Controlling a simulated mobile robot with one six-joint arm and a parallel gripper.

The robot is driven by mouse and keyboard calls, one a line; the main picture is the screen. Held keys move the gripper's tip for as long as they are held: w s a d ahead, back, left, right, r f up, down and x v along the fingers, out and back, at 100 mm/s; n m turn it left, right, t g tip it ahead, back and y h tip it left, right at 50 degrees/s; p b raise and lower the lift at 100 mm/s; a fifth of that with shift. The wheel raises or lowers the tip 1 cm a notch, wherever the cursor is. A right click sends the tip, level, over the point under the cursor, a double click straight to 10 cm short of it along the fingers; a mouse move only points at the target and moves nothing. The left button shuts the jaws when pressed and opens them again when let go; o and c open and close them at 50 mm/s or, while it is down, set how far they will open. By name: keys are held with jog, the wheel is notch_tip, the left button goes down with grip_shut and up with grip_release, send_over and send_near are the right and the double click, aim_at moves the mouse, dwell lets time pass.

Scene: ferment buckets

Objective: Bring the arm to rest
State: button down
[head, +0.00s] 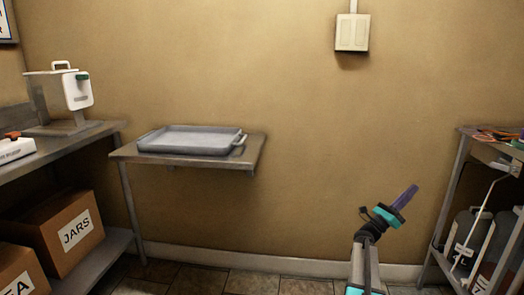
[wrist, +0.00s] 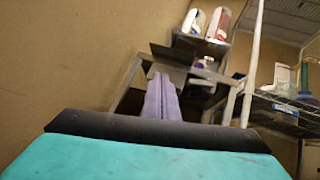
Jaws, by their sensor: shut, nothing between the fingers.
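My gripper (head: 411,190) is raised in front of the tan wall at the right of the head view. Its purple fingers point up and to the right. In the wrist view the fingers of my gripper (wrist: 160,78) lie together, shut with nothing between them. My gripper touches nothing that I can see. The lower part of my arm runs out of the bottom of the head view.
A grey tray (head: 190,140) sits on a small metal table (head: 254,152). At left, a bench holds a white appliance (head: 75,92), with a JARS box (head: 72,236) below. A rack (head: 450,200) with containers stands at right. The middle floor is clear.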

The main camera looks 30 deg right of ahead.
jog(key=w+a+f+n+t+y+p, duration=0.4)
jog(key=w+a+n+t+p, duration=0.4)
jog(key=w+a, duration=0.55)
jog(key=w+a+f+n+t+y+p, duration=0.3)
jog(key=w+a+n+t+y+p, duration=0.3)
jog(key=w+a+t, duration=0.7)
jog(key=w+a+f+n+g+y+p, duration=0.1)
jog(key=a+f+n+y+p, duration=0.3)
jog(key=a, duration=0.5)
jog(key=a+f+n+g+y+p, duration=0.1)
jog(key=a+f+n+y+p, duration=0.15)
jog(key=a+f+n, duration=0.45)
jog(key=w+a+f+n+g+y+p, duration=0.1)
jog(key=a+f+n+y+p, duration=0.2)
jog(key=a, duration=0.8)
jog(key=s+a+f+n+g+y+p, duration=0.35)
jog(key=s+a+f+n, duration=0.25)
jog(key=s+a, duration=0.4)
jog(key=s+a+f+n+g+y+p, duration=0.25)
jog(key=s+a+f+n+g, duration=0.3)
jog(key=s+a, duration=0.4)
jog(key=s+n+g, duration=1)
jog(key=s+n, duration=0.2)
jog(key=s, duration=1.6)
jog(key=shift+s+d+r, duration=0.15)
jog(key=shift+d+r, duration=0.05)
jog(key=shift+r, duration=0.05)
